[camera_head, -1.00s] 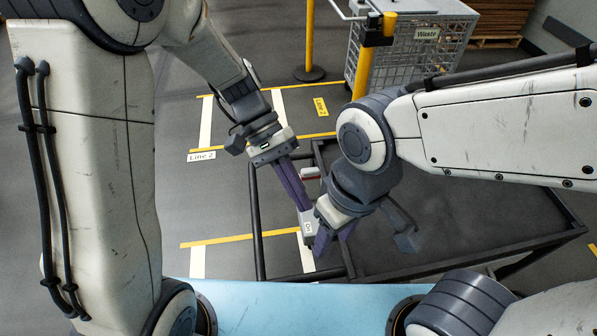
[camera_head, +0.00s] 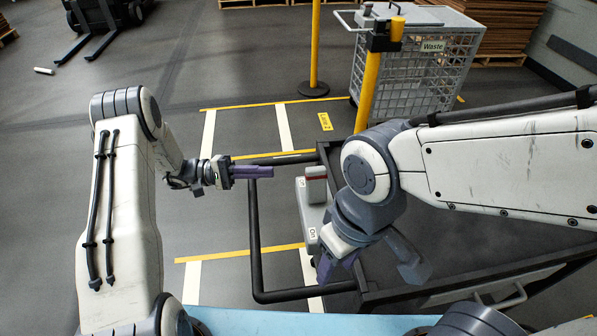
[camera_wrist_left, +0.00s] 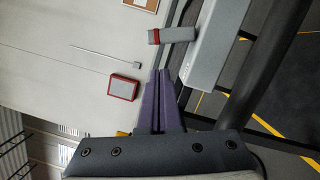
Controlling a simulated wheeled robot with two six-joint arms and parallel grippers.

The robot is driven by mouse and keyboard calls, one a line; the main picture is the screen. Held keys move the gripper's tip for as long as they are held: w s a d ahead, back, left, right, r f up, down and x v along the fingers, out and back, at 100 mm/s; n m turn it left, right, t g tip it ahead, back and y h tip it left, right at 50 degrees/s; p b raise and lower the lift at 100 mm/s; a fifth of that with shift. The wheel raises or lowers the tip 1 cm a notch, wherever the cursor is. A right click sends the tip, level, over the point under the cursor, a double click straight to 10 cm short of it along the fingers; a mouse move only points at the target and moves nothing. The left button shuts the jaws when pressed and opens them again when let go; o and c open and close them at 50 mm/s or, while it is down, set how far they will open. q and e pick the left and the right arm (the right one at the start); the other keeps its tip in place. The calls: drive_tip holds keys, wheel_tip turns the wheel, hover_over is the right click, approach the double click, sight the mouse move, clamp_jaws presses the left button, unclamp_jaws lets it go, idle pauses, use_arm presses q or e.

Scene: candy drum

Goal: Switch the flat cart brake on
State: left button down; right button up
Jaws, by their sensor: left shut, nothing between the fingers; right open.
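The flat cart (camera_head: 470,235) has a dark platform and a black tube handle (camera_head: 254,235). A grey brake box (camera_head: 311,212) sits at its left edge, with an "On" label at the near end and another small label farther back. A grey lever with a red band (camera_head: 316,186) stands at its far part; it also shows in the left wrist view (camera_wrist_left: 174,35). My left gripper (camera_head: 273,172) is shut and empty, left of the lever and apart from it. My right gripper (camera_head: 338,268) is open beside the near "On" end, partly hidden by its own wrist.
A grey mesh waste cart (camera_head: 412,70) and yellow posts (camera_head: 368,92) stand behind the flat cart. A forklift (camera_head: 105,20) is at the far left. Open floor with yellow and white lines lies left of the handle. A light blue surface (camera_head: 270,298) is at the front.

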sight(316, 185)
use_arm(q)
drive_tip(key=d, duration=0.3)
drive_tip(key=d+p, duration=0.1)
drive_tip(key=d, duration=0.1)
drive_tip(key=d+r+p, duration=0.1)
drive_tip(key=d, duration=0.2)
drive_tip(key=shift+s+d, duration=0.15)
drive_tip(key=shift+d, duration=0.9)
drive_tip(key=shift+s, duration=0.1)
